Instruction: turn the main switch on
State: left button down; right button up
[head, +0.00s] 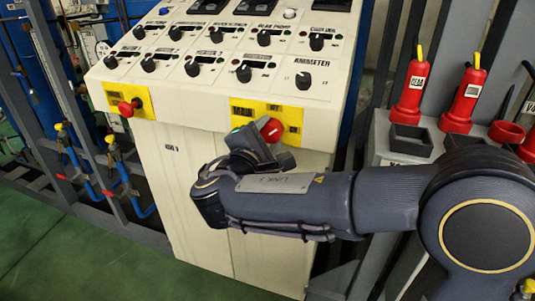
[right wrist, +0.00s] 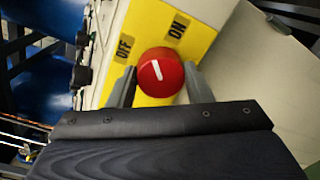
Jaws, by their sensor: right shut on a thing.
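The main switch is a red round knob (head: 271,130) on a yellow plate (head: 242,108) at the front right of the control panel. In the right wrist view the red knob (right wrist: 160,72) bears a white line that points between the OFF label (right wrist: 124,48) and the ON label (right wrist: 178,25). My right gripper (head: 255,146) is at the knob, partly hidden behind its own wrist in the head view. In the right wrist view its two fingers (right wrist: 160,78) stand on either side of the knob and are shut on it. My left gripper is not in view.
The cream control panel (head: 221,60) has several black knobs above the switch. A second red knob (head: 128,107) sits on another yellow plate at the left. Red bottles (head: 412,90) and black trays stand at the right. Blue pipes run on the left; green floor lies below.

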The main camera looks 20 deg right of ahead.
jog(key=m+b, duration=0.2)
jog(key=b, duration=0.1)
jog(key=m+b, duration=0.4)
jog(key=b, duration=0.1)
jog(key=shift+d+f+b, duration=0.1)
jog(key=shift+f+b, duration=0.2)
jog(key=shift+f, duration=0.05)
jog(key=shift+r+m+y+b, duration=0.3)
jog(key=shift+m+b, duration=0.8)
jog(key=shift+b, duration=0.25)
jog(key=o, duration=1)
jog(key=v, duration=0.8)
